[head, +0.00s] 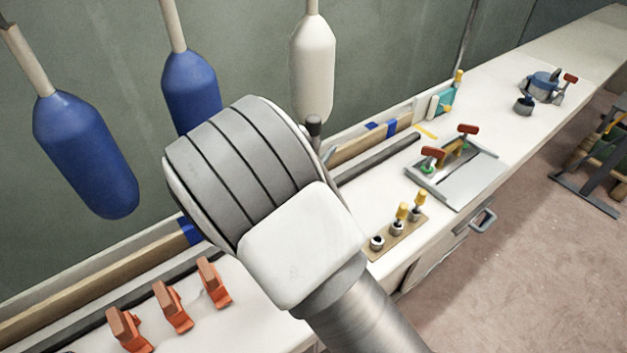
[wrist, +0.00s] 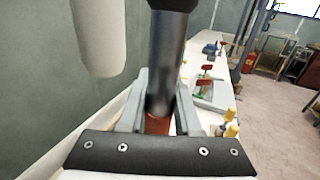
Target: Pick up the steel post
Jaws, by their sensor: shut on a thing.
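The steel post (wrist: 166,75) is a grey metal cylinder with a black top, upright in the wrist view. My gripper (wrist: 160,108) is shut on it, with one grey finger on each side. A reddish-brown patch shows below the post between the fingers; I cannot tell what it belongs to. In the head view, my arm hides the gripper and most of the post. Only a dark tip, which looks like the post's top (head: 314,126), shows past my wrist. The post's lower end is hidden.
Blue fenders (head: 84,155) and a white fender (head: 312,68) hang by the wall. On the white bench (head: 480,100) are orange clamps (head: 172,306), a wooden strip with yellow-handled tools (head: 398,238) and a grey tray (head: 462,185). Open floor lies right of the bench.

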